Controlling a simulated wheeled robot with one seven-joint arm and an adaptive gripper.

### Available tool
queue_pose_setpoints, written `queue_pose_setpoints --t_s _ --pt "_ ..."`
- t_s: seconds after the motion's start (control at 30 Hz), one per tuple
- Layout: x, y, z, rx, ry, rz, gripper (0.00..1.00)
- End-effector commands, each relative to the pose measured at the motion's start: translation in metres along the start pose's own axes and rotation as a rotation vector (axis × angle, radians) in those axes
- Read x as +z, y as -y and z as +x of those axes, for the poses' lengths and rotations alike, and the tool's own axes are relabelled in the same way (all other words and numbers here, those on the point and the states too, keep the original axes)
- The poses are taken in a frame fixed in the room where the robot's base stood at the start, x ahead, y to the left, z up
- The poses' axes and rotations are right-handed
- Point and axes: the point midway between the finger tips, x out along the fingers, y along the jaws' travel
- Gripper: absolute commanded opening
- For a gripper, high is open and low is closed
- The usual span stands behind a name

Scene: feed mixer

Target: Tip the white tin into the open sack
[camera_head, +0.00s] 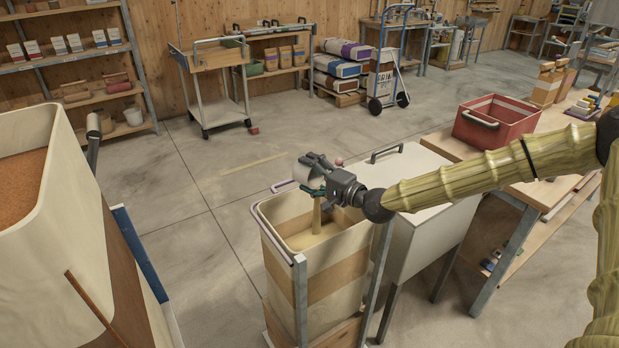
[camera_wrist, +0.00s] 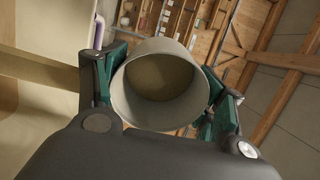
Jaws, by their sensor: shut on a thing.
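My gripper (camera_head: 325,180) is shut on the white tin (camera_head: 307,172) and holds it above the open sack (camera_head: 337,283). The tin is tipped. A pale tan stream falls from it into the sack, which stands upright in a metal frame with its mouth open and tan material inside. In the wrist view, the tin (camera_wrist: 163,84) sits between the green pads of the gripper (camera_wrist: 165,88). Its round opening faces the camera and its inside looks brownish. How much it still holds cannot be told.
A larger bin (camera_head: 40,215) with orange-brown grain stands at the left. A white-topped cabinet (camera_head: 425,172) stands right beside the sack, and a red crate (camera_head: 497,122) sits on the wooden bench further right. A cart (camera_head: 215,90) stands at the back; the floor between is clear.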

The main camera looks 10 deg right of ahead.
Motion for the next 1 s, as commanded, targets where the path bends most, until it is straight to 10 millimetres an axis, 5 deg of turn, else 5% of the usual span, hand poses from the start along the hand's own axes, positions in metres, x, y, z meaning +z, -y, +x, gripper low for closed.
queue_pose_setpoints --t_s 1.0 --pt "-0.0001 -0.0032 -0.0051 -0.144 0.0 0.0 0.42"
